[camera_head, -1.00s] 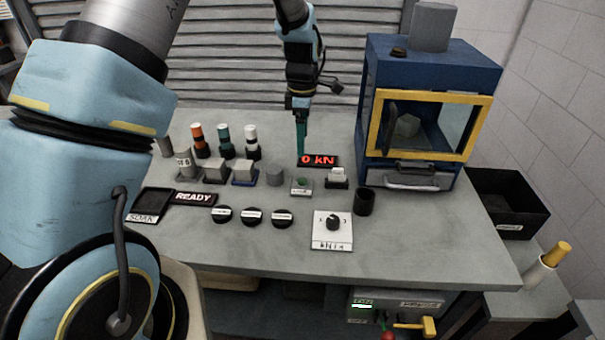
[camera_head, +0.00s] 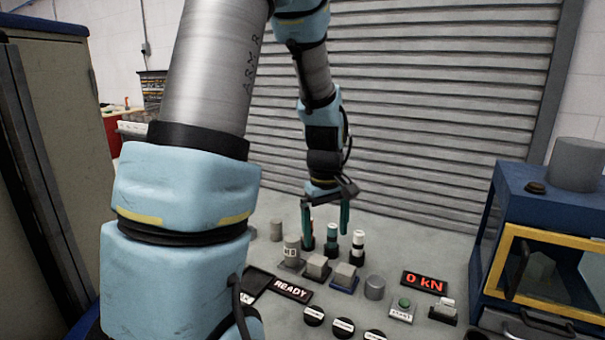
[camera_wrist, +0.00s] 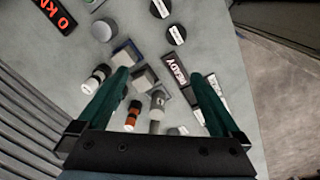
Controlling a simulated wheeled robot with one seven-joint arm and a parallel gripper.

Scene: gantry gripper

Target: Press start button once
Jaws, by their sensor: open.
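The start button is a green round button (camera_head: 404,303) on a small pale box labelled START, on the grey bench right of centre in the head view. My gripper (camera_head: 325,238) is open, with two teal fingers pointing down and nothing between them. It is above the back of the bench, up and left of the button, near the banded cylinders. In the wrist view the gripper's fingers (camera_wrist: 160,78) are spread wide over the READY sign and grey blocks. The start button does not show clearly in the wrist view.
A red "0 kN" display (camera_head: 424,283) stands behind the button. A grey cylinder (camera_head: 374,288) is left of it, and a blue cabinet with a yellow-framed door (camera_head: 545,262) is right. Several banded cylinders stand below my gripper. A READY sign (camera_head: 292,290) lies left. Round black knobs line the front.

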